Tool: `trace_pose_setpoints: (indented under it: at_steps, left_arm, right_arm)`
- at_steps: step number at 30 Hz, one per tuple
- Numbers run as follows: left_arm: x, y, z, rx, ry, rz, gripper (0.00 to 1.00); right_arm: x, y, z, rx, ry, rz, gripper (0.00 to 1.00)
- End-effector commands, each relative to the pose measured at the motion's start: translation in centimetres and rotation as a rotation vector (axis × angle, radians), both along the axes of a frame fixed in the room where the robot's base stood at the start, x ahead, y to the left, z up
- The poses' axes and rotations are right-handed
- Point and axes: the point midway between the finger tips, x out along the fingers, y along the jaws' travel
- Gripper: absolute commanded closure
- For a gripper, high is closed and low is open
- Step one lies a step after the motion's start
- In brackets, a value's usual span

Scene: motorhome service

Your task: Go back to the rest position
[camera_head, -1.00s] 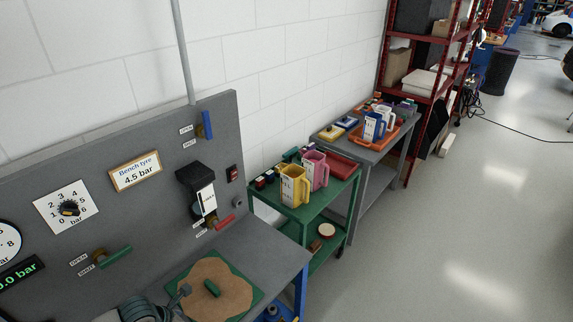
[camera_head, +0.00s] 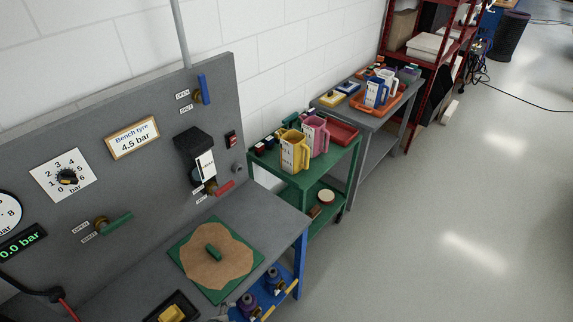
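Neither of my grippers can be made out in the head view. A small grey shape (camera_head: 222,313) is cut off at the bottom edge, and I cannot tell what it is. The grey bench (camera_head: 245,222) stands in front of me with its upright panel (camera_head: 160,95). A black tray with a yellow piece (camera_head: 172,313) sits at the bottom edge.
A green cart (camera_head: 318,180) with yellow and pink jugs stands right of the bench. Behind it are a grey table (camera_head: 378,128) with an orange tray (camera_head: 384,104) and a red shelf (camera_head: 432,95). Purple-topped items (camera_head: 275,279) sit on a blue shelf below the bench. The floor at right is clear.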

Motion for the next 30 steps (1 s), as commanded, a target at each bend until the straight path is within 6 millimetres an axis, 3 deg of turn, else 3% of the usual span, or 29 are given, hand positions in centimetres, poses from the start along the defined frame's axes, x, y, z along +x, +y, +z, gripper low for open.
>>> trace_pose_setpoints:
  at_steps: [6,12,13,18,23,26,30]
  left_arm:
    - [-4.3,2.9,-2.4,-0.156,0.195,0.64,0.01]
    - [-9.0,6.0,-4.2,-0.216,0.312,1.144,0.01]
    - [-8.6,6.0,-5.2,-0.214,0.316,1.149,0.01]
    - [-7.4,5.7,-11.4,-0.196,0.334,1.134,0.01]
    - [-7.4,5.5,-18.3,-0.178,0.359,1.13,0.01]
    - [-8.2,5.5,-23.5,-0.164,0.376,1.128,0.01]
    - [-11.2,5.9,-32.0,-0.137,0.409,1.125,0.01]
  right_arm:
    - [0.1,-0.2,0.0,-0.003,-0.003,0.001,0.34]
    - [0.1,-0.4,0.0,-0.004,-0.003,0.002,0.34]
    - [0.2,-0.4,0.0,-0.005,-0.003,0.002,0.34]
    - [0.3,-0.4,0.0,-0.004,-0.005,0.002,0.34]
    - [0.2,-0.3,-0.1,-0.003,-0.005,0.002,0.34]
    - [0.2,-0.3,-0.2,-0.004,-0.004,0.003,0.34]
    - [0.2,-0.3,-0.2,-0.003,-0.004,0.002,0.34]
